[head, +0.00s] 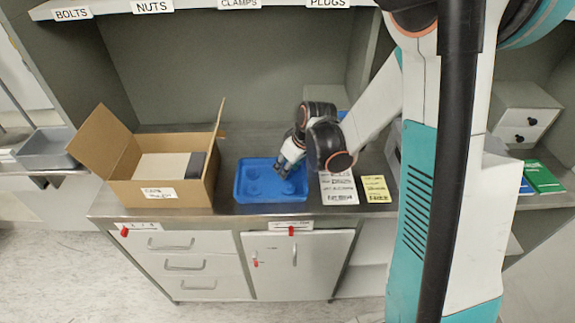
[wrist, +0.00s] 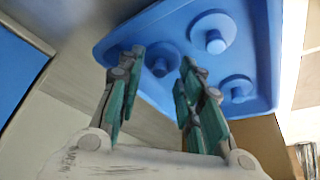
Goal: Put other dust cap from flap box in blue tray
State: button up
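The blue tray (head: 270,196) lies on the grey bench in the head view, right of the flap box. It also fills the upper part of the wrist view (wrist: 120,38), where several round blue shapes with a central stub (wrist: 213,40) show in it. I cannot tell whether these are caps or parts of the tray. My gripper (head: 284,172) is over the tray's right side. In the wrist view my gripper (wrist: 160,92) has its fingers apart with nothing between them. The cardboard flap box (head: 160,194) stands open with flaps raised; no dust cap can be made out in it.
A pale block (head: 165,166) and a dark piece (head: 196,163) are inside the box. A white label sheet (head: 338,188) and a yellow note (head: 376,189) lie right of the tray. A grey bin (head: 47,149) is far left. Raised flaps flank the box opening.

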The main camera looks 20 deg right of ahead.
jog(key=p+v, duration=0.4)
jog(key=v, duration=0.8)
jog(key=s+a+r+m+t+h, duration=0.1)
jog(key=s+r+m, duration=0.1)
jog(key=s+r, duration=0.4)
jog(key=s+a+r+m+t+h, duration=0.1)
jog(key=s+a+r+m+t, duration=0.1)
jog(key=s+r, duration=0.4)
jog(key=s+m, duration=0.1)
jog(key=s, duration=0.4)
jog(key=shift+s+a+r, duration=0.3)
jog(key=shift+s+r, duration=0.05)
jog(key=shift+r, duration=0.05)
jog(key=shift+a, duration=0.1)
